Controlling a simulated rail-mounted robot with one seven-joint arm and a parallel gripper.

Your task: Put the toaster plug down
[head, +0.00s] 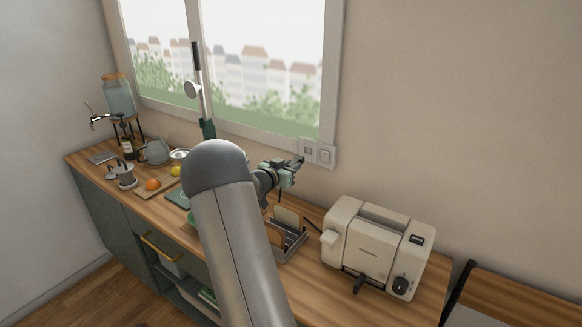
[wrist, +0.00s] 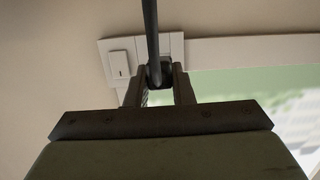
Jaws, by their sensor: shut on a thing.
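The cream toaster (head: 365,250) stands on the right part of the wooden counter in the head view. My gripper (head: 297,162) is up by the wall, beside the socket and switch plate (head: 325,155) under the window's right corner. In the wrist view my gripper (wrist: 160,90) is shut on the black toaster plug (wrist: 160,72), with its dark cable (wrist: 150,25) running up out of the picture. The wall plate (wrist: 122,62) shows behind the plug. I cannot tell whether the plug touches it. The plug is too small to make out in the head view.
A rack with bread slices (head: 288,236) stands left of the toaster, below my gripper. Farther left on the counter are an orange (head: 153,184), a grey kettle (head: 155,151) and a glass dispenser (head: 117,97). The counter's right end beyond the toaster is narrow.

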